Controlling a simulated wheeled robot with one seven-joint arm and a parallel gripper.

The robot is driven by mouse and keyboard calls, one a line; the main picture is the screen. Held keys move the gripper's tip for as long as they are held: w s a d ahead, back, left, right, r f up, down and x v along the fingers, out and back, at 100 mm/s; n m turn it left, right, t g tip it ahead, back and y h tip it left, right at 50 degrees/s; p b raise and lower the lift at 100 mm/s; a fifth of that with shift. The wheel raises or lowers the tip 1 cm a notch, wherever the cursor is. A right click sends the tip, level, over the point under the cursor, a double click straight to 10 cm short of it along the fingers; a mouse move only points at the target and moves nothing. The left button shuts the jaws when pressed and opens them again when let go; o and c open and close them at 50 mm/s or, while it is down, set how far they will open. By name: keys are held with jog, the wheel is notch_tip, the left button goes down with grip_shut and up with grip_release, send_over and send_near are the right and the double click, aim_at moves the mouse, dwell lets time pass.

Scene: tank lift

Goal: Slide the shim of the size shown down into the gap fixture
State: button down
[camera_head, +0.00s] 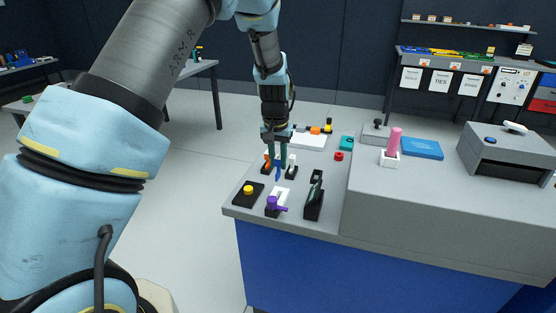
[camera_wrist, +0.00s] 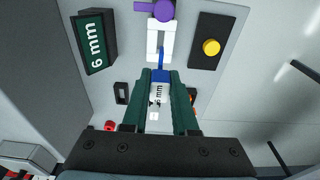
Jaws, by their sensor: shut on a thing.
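My gripper (camera_head: 275,154) is shut on a blue shim (camera_head: 278,172) and holds it above the bench. In the wrist view the blue shim (camera_wrist: 160,76) sits between the green fingers, with a narrow blue part ahead of them. A white label between the fingers ends in "mm"; its digit looks like 6 but is not sure. The white gap fixture (camera_wrist: 151,46) with a purple knob (camera_wrist: 163,10) lies just ahead of the shim, apart or overlapping in view; contact cannot be told. The dark size sign (camera_wrist: 94,42) reads "6 mm"; it stands right of the fixture in the head view (camera_head: 314,198).
A black box with a yellow button (camera_head: 248,190) stands left of the fixture. Small dark holders (camera_head: 291,172) stand behind it. A red ring (camera_head: 339,156) and teal block (camera_head: 347,142) lie farther back. A raised grey bench block (camera_head: 440,205) borders the right side.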

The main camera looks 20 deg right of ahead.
aim_at(278, 171)
jog(key=shift+f+b, duration=1.5)
jog(key=shift+f, duration=1.05)
jog(key=shift+f+b, duration=1.3)
jog(key=shift+f, duration=0.9)
jog(key=shift+c, duration=0.6)
grip_release()
jog(key=shift+r, duration=0.1)
jog(key=shift+r+p, duration=2.65)
jog(key=shift+r, duration=1.25)
